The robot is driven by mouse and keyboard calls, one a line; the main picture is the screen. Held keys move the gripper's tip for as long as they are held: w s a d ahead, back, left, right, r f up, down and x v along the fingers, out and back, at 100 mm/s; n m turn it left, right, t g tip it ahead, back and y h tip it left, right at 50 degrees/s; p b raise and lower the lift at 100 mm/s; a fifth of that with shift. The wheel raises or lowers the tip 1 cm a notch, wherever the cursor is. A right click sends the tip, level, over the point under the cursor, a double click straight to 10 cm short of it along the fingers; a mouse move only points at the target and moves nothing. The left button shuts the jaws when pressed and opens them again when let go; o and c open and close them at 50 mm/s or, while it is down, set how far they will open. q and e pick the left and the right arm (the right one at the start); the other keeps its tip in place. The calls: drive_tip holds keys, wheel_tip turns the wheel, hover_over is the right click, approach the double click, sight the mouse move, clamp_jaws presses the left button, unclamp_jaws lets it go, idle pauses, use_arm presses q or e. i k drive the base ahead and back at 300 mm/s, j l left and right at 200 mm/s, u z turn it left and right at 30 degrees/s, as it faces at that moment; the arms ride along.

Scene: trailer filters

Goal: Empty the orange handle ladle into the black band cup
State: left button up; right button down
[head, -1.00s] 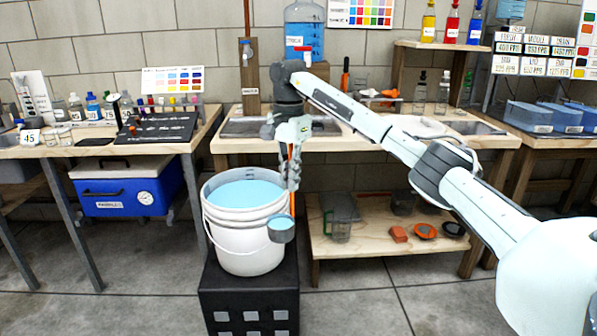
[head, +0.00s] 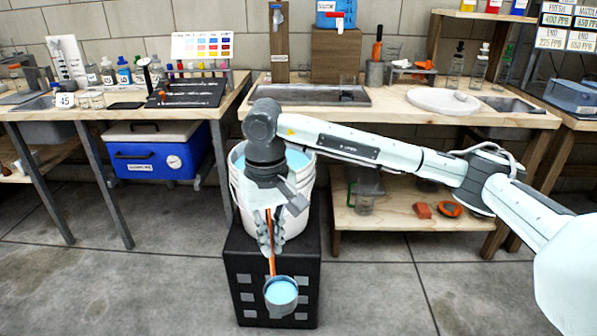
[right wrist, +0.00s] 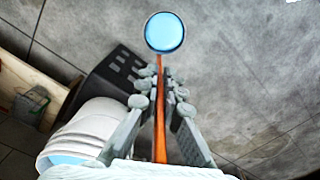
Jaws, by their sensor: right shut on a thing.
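My right gripper (head: 270,245) is shut on the orange handle (head: 272,264) of the ladle. The ladle's grey bowl (head: 281,307) hangs below the fingers, holding blue liquid, in front of the black crate in the head view. In the right wrist view the ladle bowl (right wrist: 165,33) shows past the fingertips, with liquid in it, clear of the bucket. I cannot make out a cup with a black band; small clear vessels (head: 92,100) stand on the left bench, too small to tell apart. My left gripper is not in view.
A white bucket (head: 297,222) of blue liquid stands on a black crate (head: 300,270), partly behind my right arm. The left bench (head: 30,114) carries bottles and a black mat. A sink bench (head: 400,118) stands behind. The floor in front is clear.

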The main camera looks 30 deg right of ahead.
sight(347, 83)
drive_tip(key=i, duration=0.65)
drive_tip(key=i+z, duration=0.15)
drive_tip(key=z, duration=0.2)
drive_tip(key=i+j+z, duration=0.1)
drive_tip(key=z, duration=0.25)
drive_tip(key=i+z, duration=0.1)
drive_tip(key=z, duration=0.7)
